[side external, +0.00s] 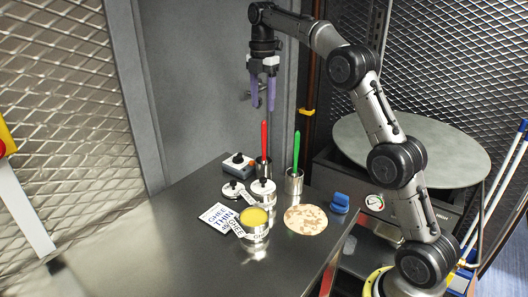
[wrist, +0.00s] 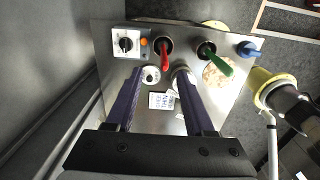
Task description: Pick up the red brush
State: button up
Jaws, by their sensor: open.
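The red brush (side external: 265,139) stands upright in a metal cup (side external: 265,168) toward the back of the steel table, its red handle pointing up. It also shows in the wrist view (wrist: 164,58), beyond my fingertips, in its own round cup. My gripper (side external: 263,106) hangs above the back of the table, pointing down, above the red brush. Its two purple fingers are apart with nothing between them, and they show in the wrist view (wrist: 157,82) as well. The brush's lower end is hidden inside the cup.
A green-handled brush (side external: 297,150) stands in a metal cup (side external: 294,182) just right. Nearby are a grey box with a knob (side external: 238,164), lidded pots, an open ghee tin (side external: 254,219), a printed card (side external: 217,216), a flatbread (side external: 306,220) and a blue object (side external: 340,203). The table's front left is clear.

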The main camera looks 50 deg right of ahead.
send_over(264, 150)
jog(key=w+d, duration=0.1)
notch_tip(264, 150, down, 5)
jog(key=shift+s+a+f, duration=0.1)
jog(key=shift+s+f, duration=0.05)
jog(key=shift+f, duration=1.2)
jog(key=shift+s+a+f, duration=0.1)
jog(key=shift+f, duration=1.25)
grip_shut()
